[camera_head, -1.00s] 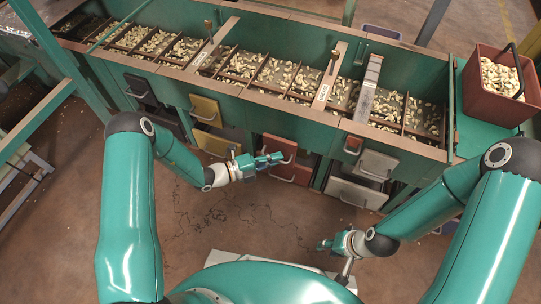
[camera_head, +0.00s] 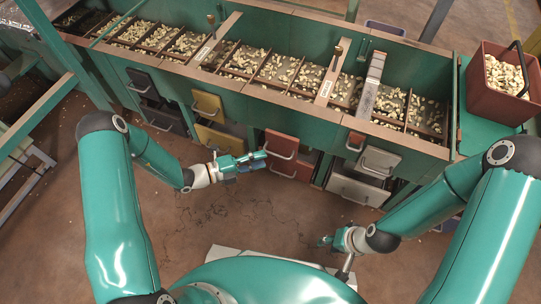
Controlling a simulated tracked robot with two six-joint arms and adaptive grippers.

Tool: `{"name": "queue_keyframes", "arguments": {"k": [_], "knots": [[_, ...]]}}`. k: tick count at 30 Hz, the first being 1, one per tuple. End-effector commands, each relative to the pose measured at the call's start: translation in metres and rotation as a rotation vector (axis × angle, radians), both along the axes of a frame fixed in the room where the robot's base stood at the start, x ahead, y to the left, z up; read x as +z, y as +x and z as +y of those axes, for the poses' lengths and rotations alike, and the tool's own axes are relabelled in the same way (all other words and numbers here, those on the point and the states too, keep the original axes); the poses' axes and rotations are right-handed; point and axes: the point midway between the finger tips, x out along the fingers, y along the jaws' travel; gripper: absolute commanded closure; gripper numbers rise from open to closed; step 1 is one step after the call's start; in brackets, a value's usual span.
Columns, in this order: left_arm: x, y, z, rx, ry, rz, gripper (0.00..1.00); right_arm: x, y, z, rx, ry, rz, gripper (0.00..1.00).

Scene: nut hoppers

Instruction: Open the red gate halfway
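The red gate (camera_head: 280,141) is a reddish panel with a metal bar handle on the front of the green hopper bench, in the middle of the row. Another red panel (camera_head: 303,168) with a handle sits just below it. My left gripper (camera_head: 264,160) is just left of the red gate's handle, pointing right towards it. It seems apart from the handle and holds nothing that I can see; its finger gap is too small to judge. My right gripper (camera_head: 322,242) is low over the floor, away from the gates, and its fingers are unclear.
Other gates line the bench: a dark one (camera_head: 140,80), a yellow one (camera_head: 208,104) and a grey one (camera_head: 381,160). The hopper trough (camera_head: 415,70) above holds nuts between dividers. A red crate (camera_head: 492,101) of nuts stands at right. The floor (camera_head: 245,215) before the bench is clear.

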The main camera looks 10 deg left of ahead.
Motion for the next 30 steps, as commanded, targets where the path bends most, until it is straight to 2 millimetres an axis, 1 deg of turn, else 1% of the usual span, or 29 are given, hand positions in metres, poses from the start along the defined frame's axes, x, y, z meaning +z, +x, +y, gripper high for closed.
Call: {"name": "queue_keyframes", "arguments": {"k": [1, 3, 6, 10, 14, 27, 30], "knots": [[0.001, -0.005, 0.011, 0.005, 0.0, 0.001, 0.65, 0.0, 0.0, 0.0, 0.0, 0.0, 0.0, 0.64], [0.003, -0.013, 0.021, 0.004, 0.0, 0.002, 0.65, 0.0, 0.0, 0.0, 0.0, 0.0, 0.0, 0.64], [0.005, -0.021, 0.034, 0.004, 0.0, 0.001, 0.65, 0.0, 0.0, 0.0, 0.0, 0.0, 0.0, 0.64], [0.006, -0.028, 0.044, 0.001, 0.0, 0.001, 0.65, 0.0, 0.0, 0.0, 0.0, 0.0, 0.0, 0.64], [0.007, -0.031, 0.048, 0.0, 0.0, 0.001, 0.65, 0.0, 0.0, 0.0, 0.0, 0.0, 0.0, 0.64], [0.007, -0.031, 0.048, -0.001, 0.0, 0.001, 0.65, -0.001, 0.0, 0.0, 0.0, 0.0, 0.0, 0.64], [0.009, -0.03, 0.042, -0.014, 0.0, -0.004, 0.65, -0.001, 0.0, 0.0, 0.0, 0.0, 0.0, 0.64]]}}
